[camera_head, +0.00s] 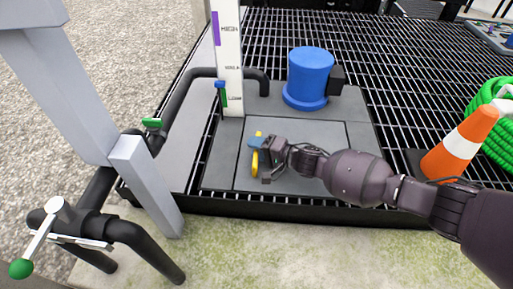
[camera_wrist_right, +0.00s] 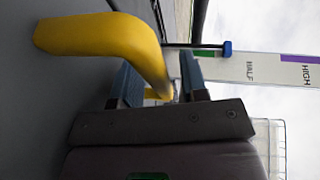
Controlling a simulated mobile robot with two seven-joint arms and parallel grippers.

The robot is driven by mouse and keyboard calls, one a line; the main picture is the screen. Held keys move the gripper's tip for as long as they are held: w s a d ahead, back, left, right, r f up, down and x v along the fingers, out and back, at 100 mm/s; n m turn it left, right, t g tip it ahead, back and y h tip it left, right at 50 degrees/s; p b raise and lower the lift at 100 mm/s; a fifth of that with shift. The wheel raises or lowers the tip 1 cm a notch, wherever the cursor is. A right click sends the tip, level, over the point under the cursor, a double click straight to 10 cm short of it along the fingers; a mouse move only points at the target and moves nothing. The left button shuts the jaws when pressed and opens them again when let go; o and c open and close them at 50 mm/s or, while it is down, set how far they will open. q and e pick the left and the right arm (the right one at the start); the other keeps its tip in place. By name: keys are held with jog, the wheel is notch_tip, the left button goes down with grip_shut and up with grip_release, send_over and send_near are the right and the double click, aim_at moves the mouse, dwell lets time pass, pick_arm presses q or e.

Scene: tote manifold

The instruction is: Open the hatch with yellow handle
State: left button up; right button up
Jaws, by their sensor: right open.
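The hatch (camera_head: 320,134) is a flat grey panel in the dark deck, and it looks flush and closed. Its yellow handle (camera_head: 255,163) stands near the left side of the panel, partly covered by my right gripper (camera_head: 257,143). In the right wrist view the handle (camera_wrist_right: 105,35) is a bent yellow bar that runs down toward the space between my blue fingertips (camera_wrist_right: 160,82). The fingers are apart, with part of the yellow bar showing between them. I cannot tell whether they touch it. My left gripper is not in view.
A blue cylinder (camera_head: 308,75) stands behind the hatch. A white level gauge post (camera_head: 230,60) rises at the back left. Black pipes with a green-tipped valve lever (camera_head: 38,245) are at left. An orange cone (camera_head: 462,145) and green hose (camera_head: 490,120) stand at right.

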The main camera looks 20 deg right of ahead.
grip_shut()
